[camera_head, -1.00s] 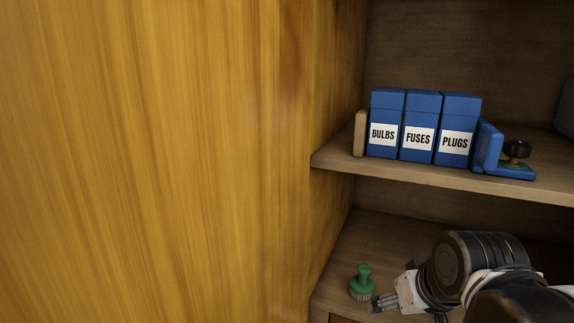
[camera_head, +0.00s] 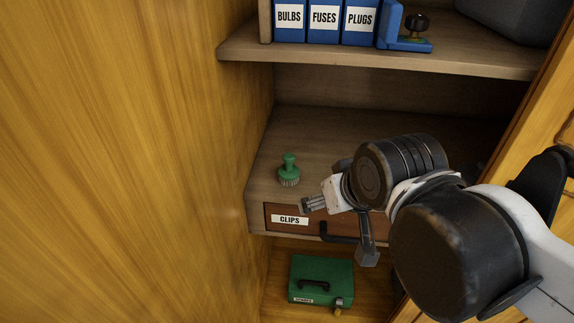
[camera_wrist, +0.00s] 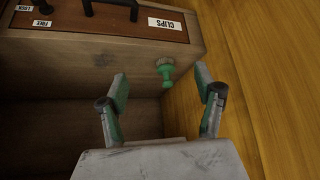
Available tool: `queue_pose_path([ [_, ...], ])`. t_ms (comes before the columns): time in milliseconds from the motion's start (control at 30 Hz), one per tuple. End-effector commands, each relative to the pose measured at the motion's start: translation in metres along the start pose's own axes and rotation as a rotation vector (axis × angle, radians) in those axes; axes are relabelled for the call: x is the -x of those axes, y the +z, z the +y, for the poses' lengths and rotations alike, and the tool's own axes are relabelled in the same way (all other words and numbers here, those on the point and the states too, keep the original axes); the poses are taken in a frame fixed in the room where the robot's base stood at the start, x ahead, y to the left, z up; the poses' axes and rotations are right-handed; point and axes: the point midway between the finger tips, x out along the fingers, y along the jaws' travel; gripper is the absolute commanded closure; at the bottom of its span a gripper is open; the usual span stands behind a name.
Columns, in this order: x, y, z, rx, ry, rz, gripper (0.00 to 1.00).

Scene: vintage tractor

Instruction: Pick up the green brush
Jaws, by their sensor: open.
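The green brush (camera_head: 289,170) stands upright on the lower shelf (camera_head: 350,135), near its left side, with bristles down and a knobbed handle up. My gripper (camera_head: 308,204) is just to the right and front of it in the head view, at the shelf's front edge. In the wrist view the brush (camera_wrist: 165,72) shows upside down beyond and between the two open fingers of my gripper (camera_wrist: 160,85), closer to the right finger. The gripper is empty and apart from the brush.
A drawer labelled CLIPS (camera_head: 290,219) with a black handle is under the shelf. A green box (camera_head: 321,280) sits below. The upper shelf (camera_head: 380,58) holds blue boxes (camera_head: 324,20) overhead. A wooden wall (camera_head: 120,160) closes the left side.

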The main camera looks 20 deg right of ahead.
Motion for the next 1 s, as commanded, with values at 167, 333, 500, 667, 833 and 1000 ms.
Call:
queue_pose_path([
  [167,0.000,0.000,0.000,0.000,0.000,0.000,0.34],
  [333,0.000,0.000,0.000,0.000,0.000,0.000,0.34],
  [500,0.000,0.000,0.000,0.000,0.000,0.000,0.28],
  [667,0.000,0.000,0.000,0.000,0.000,0.000,0.28],
  [833,-0.001,-0.003,-0.001,0.005,0.000,-0.006,0.28],
  [1000,-0.010,-0.021,-0.005,0.034,0.000,-0.040,0.28],
])
